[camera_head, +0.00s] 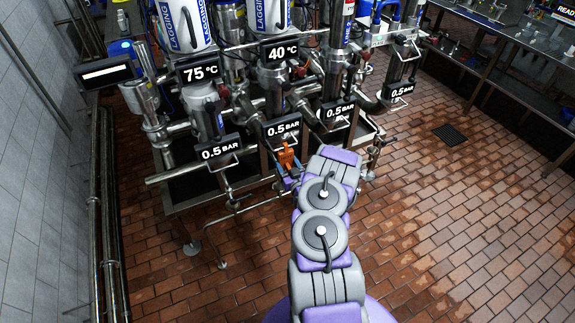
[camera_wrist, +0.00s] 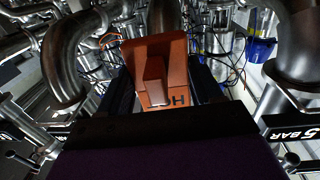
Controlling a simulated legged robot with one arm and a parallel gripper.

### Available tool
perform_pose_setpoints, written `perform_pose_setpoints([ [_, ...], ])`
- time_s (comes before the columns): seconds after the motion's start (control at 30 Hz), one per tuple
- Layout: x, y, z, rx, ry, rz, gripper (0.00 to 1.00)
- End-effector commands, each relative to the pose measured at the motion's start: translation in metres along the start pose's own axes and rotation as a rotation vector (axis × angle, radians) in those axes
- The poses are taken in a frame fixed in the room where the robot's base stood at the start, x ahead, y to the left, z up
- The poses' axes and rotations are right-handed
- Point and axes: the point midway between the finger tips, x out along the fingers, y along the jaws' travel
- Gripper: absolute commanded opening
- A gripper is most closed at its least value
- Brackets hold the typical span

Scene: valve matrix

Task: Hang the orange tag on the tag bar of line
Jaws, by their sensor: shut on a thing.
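The orange tag (camera_head: 288,156) is held in my gripper (camera_head: 289,176), in front of the valve rack. In the wrist view the orange tag (camera_wrist: 158,70) stands at the middle, with dark letters partly showing on its face. My gripper's dark jaws (camera_wrist: 158,88) are on both sides of it. Wire tag bars hang under the 0.5 BAR displays, such as the one at the left display (camera_head: 222,160) and the one at the middle display (camera_head: 282,138). The orange tag is just below the middle display. I cannot tell whether it touches a bar.
Steel pipes and valves fill the rack, with a 75 °C display (camera_head: 198,71) and a 40 °C display (camera_head: 280,52) above. A lower pipe (camera_head: 250,204) runs along the front. Brick floor (camera_head: 450,230) is clear on the right, with a drain (camera_head: 450,134).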

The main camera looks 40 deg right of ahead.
Motion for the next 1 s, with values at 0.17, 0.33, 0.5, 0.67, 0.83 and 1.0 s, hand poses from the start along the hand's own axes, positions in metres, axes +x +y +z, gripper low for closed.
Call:
perform_pose_setpoints([
  [0.17,0.000,0.000,0.000,0.000,-0.001,-0.001,0.13],
  [0.33,0.000,0.000,0.000,0.000,0.000,0.000,0.78],
  [0.5,-0.001,0.000,0.000,0.000,0.000,0.000,0.95],
  [0.67,-0.001,-0.001,0.000,0.000,0.000,0.000,0.95],
  [0.83,-0.005,0.000,0.000,0.000,-0.001,0.001,0.95],
  [1.0,-0.025,0.002,-0.001,0.001,0.000,0.004,0.95],
])
